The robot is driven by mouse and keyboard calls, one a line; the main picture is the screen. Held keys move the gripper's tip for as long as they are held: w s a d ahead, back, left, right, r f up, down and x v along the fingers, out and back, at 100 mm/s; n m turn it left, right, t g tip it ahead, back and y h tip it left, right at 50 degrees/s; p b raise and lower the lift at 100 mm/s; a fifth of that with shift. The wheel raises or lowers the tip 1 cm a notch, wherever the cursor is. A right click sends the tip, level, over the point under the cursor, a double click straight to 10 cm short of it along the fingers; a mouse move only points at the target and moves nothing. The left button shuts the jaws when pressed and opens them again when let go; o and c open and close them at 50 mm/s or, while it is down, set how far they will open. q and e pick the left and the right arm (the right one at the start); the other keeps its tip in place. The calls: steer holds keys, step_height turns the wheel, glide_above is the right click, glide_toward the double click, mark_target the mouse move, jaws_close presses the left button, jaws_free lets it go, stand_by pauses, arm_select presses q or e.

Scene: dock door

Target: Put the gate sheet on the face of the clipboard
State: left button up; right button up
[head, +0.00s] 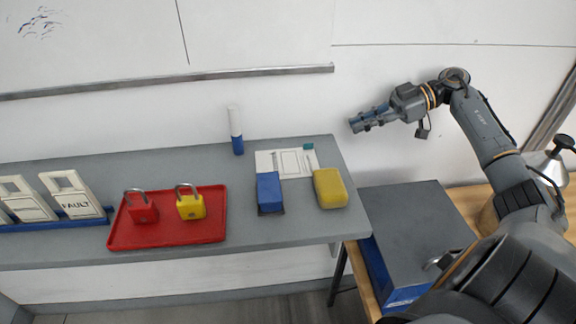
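I cannot make out a clipboard in the head view. A white sheet-like piece (265,161) with rectangular outlines lies on the grey shelf, partly hidden behind a blue block and a yellow block. I cannot tell whether it is the gate sheet. My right gripper (358,124) is up in front of the white wall, right of the shelf's end and above its level, pointing left. It touches nothing that I can see, and its finger opening is too small to judge. My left gripper is out of view.
The grey shelf (168,178) holds tags in a blue rack (70,221), a red tray (160,236) with red (141,210) and yellow (190,208) padlocks, a marker (236,135), the blue block (269,191) and the yellow block (330,188). A grey-topped box (410,225) stands right.

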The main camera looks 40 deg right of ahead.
mark_target(318, 149)
steer(key=x, duration=0.6)
steer(key=shift+p, duration=0.35)
steer(key=p+x, duration=0.1)
steer(key=x, duration=0.4)
steer(key=shift+f, duration=0.15)
jaws_close()
